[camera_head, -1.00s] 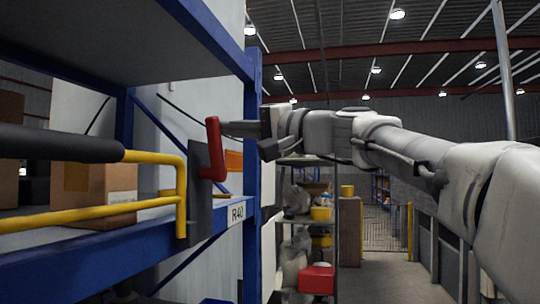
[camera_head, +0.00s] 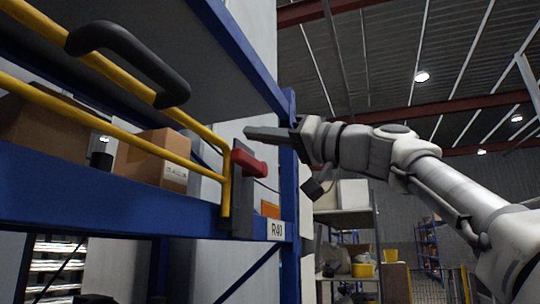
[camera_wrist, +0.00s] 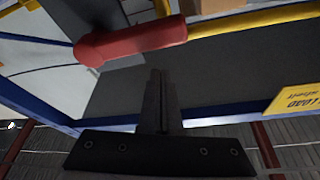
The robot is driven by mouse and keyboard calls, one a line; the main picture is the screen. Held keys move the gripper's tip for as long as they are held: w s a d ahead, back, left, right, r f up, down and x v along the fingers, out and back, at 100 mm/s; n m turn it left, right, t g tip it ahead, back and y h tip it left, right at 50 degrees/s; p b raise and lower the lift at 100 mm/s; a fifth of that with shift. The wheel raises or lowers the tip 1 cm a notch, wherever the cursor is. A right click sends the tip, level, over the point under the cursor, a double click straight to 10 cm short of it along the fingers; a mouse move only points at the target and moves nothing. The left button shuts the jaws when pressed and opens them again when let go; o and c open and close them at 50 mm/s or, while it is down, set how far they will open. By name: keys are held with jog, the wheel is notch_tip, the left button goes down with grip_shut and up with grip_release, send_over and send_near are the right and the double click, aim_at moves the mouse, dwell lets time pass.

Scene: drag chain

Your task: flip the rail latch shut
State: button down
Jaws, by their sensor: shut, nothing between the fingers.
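The red latch handle (camera_head: 250,163) sits on a dark plate (camera_head: 241,218) at the right end of the yellow rail (camera_head: 150,134), on the shelf's front beam. The handle lies roughly level in the head view, its end toward the blue upright. My gripper (camera_head: 250,132) is shut and empty, pointing left just above the handle. In the wrist view the red handle (camera_wrist: 135,41) lies across the picture just beyond the closed fingertips (camera_wrist: 158,76); a small gap seems to separate them. Whether the latch is fully engaged cannot be told.
A blue upright (camera_head: 289,190) stands right beside the latch, under my wrist. An upper shelf (camera_head: 150,40) overhangs the rail. A black grip (camera_head: 130,50) sits on the rail. Cardboard boxes (camera_head: 150,160) stand behind it. The space to the right is open around my arm.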

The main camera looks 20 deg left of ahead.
aim_at(245, 164)
jog(key=shift+s+f+n+g+b, duration=0.3)
jog(key=shift+f+n+g+b, duration=0.2)
jog(key=shift+f+n+b, duration=0.45)
jog(key=shift+s+f+n+g+b, duration=0.3)
jog(key=shift+f+n+g+b, duration=0.35)
jog(key=shift+n, duration=0.6)
jog(key=shift+r, duration=0.1)
